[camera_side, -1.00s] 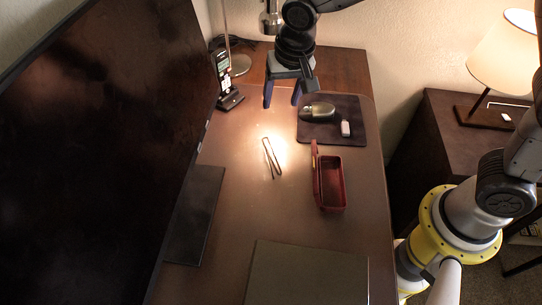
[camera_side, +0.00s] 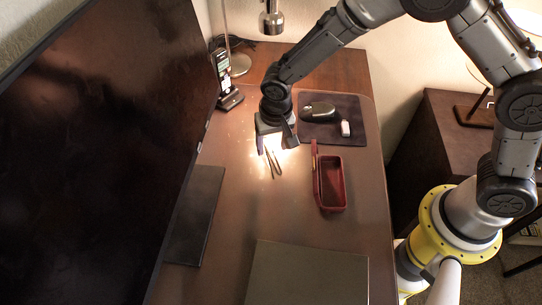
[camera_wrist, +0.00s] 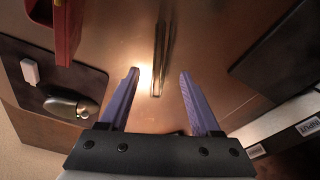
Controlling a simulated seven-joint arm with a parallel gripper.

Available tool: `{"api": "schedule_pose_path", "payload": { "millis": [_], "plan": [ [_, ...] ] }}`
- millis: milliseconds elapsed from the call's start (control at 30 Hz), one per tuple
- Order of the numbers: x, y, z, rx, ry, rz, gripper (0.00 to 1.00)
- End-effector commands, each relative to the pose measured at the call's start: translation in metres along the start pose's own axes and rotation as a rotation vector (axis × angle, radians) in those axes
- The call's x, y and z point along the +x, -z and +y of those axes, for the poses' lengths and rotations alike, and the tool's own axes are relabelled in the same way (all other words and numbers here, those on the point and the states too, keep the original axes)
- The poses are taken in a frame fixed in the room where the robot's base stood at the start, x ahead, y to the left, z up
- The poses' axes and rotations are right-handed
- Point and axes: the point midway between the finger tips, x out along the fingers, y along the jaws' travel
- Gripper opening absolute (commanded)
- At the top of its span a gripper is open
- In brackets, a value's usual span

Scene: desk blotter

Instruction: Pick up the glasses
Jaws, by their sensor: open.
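The glasses (camera_side: 273,163) lie folded on the desk blotter, thin and dark, just in front of my gripper in the side view. In the wrist view the folded glasses (camera_wrist: 158,58) lie lengthwise, ahead of and between the two purple fingers. My gripper (camera_side: 272,147) is open and empty above the blotter, and hides the far end of the glasses in the side view. In the wrist view my gripper (camera_wrist: 157,72) has its fingers spread wide, with the glasses roughly midway between them and not gripped.
An open red case (camera_side: 345,183) stands right of the glasses. A mouse (camera_side: 319,111) and a small white item (camera_side: 345,128) lie on a dark mousepad (camera_side: 357,108). A large monitor (camera_side: 100,130) borders the left, with a phone (camera_side: 223,70) behind. A flat dark pad (camera_side: 308,275) lies in front.

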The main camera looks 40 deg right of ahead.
Motion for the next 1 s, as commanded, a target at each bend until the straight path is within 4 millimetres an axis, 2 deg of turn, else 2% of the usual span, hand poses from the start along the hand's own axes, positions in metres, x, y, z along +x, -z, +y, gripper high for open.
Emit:
{"api": "schedule_pose_path", "payload": {
  "millis": [100, 233, 567, 900, 933, 1000],
  "plan": [
    [0.02, 0.003, 0.0, 0.001, -0.004, -0.003, 0.64],
    [0.035, 0.003, 0.0, 0.001, -0.002, -0.002, 0.64],
    [0.041, 0.003, -0.001, 0.001, -0.001, -0.001, 0.64],
    [0.041, 0.003, -0.001, 0.0, -0.001, -0.001, 0.03],
    [0.041, 0.003, -0.001, 0.0, -0.001, -0.001, 0.0],
    [0.041, 0.003, -0.001, 0.0, -0.001, -0.001, 0.0]
  ]
}}
